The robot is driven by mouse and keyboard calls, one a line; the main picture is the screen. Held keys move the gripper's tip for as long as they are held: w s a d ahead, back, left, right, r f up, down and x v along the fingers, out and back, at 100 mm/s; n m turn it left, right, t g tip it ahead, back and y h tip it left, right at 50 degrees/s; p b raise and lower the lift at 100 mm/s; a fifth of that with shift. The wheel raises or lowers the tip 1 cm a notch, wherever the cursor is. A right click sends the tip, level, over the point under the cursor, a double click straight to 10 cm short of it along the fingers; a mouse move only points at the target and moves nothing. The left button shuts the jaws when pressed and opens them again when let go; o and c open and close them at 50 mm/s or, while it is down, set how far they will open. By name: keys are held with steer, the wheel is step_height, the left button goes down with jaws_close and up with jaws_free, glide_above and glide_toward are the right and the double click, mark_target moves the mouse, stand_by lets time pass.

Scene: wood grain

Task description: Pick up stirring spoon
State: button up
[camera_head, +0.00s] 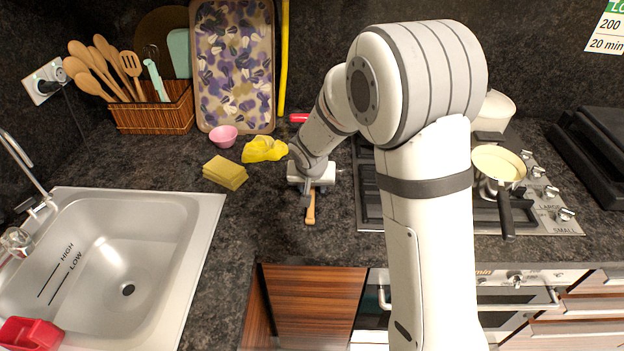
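A wooden piece like a handle (310,207) lies on the dark counter left of the hob, pointing toward the front edge. It may be the stirring spoon, but its far end is hidden under my gripper, so I cannot tell its shape. My gripper (307,196) points down at its far end. The fingers are small here, and I cannot tell whether they are open, shut or touching the wood. Several wooden spoons and a slotted turner (131,64) stand in a wicker basket (155,112) at the back left.
A patterned tray (235,65) leans on the wall. The sink (175,206) is at left. The hob (368,200) holds a pan (498,165) at right.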

jaws_close()
stand_by(0.4)
step_height(320, 180, up, 9)
steer(key=p, duration=0.1)
glide_above(311, 208)
steer(key=shift+f, duration=0.25)
steer(key=shift+s+f, duration=0.25)
steer(key=shift+f, duration=0.2)
steer(key=shift+f+b, duration=1.95)
steer(key=shift+f, duration=1.25)
steer(key=shift+f+b, duration=0.65)
steer(key=shift+b, duration=0.1)
